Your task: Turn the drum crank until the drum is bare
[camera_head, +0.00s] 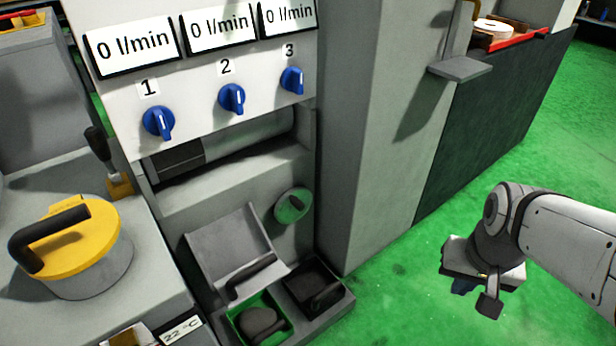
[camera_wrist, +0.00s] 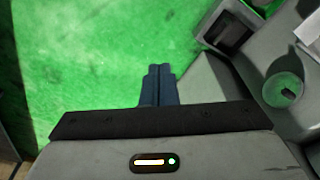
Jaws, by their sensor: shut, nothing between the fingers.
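A grey drum (camera_head: 245,137) lies in the recess under the blue knobs in the head view, with a dark part (camera_head: 178,160) at its left. Its ends are hidden by the housing. My gripper (camera_head: 463,287) is at the right over the green floor, well apart from the crank. Its blue fingers (camera_wrist: 158,84) are together and empty in the wrist view.
Below the disc are a sloped grey chute (camera_head: 228,243), a green-lined bin (camera_head: 262,318) and a dark bin (camera_head: 315,285). A yellow-lidded pot (camera_head: 80,250) stands left. A grey column (camera_head: 370,130) rises between the panel and open floor. The flow displays read 0 l/min.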

